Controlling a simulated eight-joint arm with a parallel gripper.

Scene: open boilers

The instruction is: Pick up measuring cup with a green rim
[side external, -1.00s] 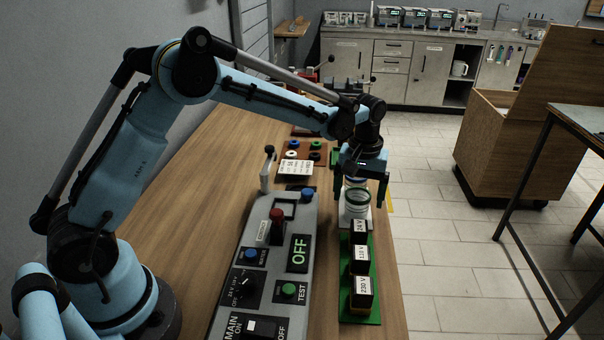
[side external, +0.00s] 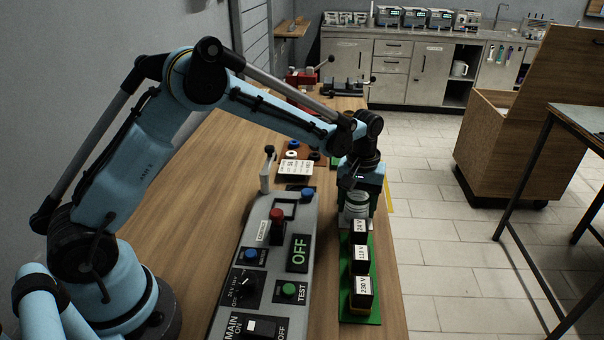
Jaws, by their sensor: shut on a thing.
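A white measuring cup (side external: 356,206) stands on a white base at the far end of the green board, near the right edge of the workbench. My gripper (side external: 357,203) points down over it, with its fingers at the cup's left and right sides. It is shut on the cup. The gripper body covers most of the rim, so its green colour hardly shows now. A second cup behind it is hidden by the gripper.
Several black voltage blocks (side external: 360,258) stand on the green board (side external: 361,312) just in front of the cup. A grey control panel (side external: 262,262) with buttons and a lever lies to the left. Coloured rings and a label card (side external: 295,170) lie further back.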

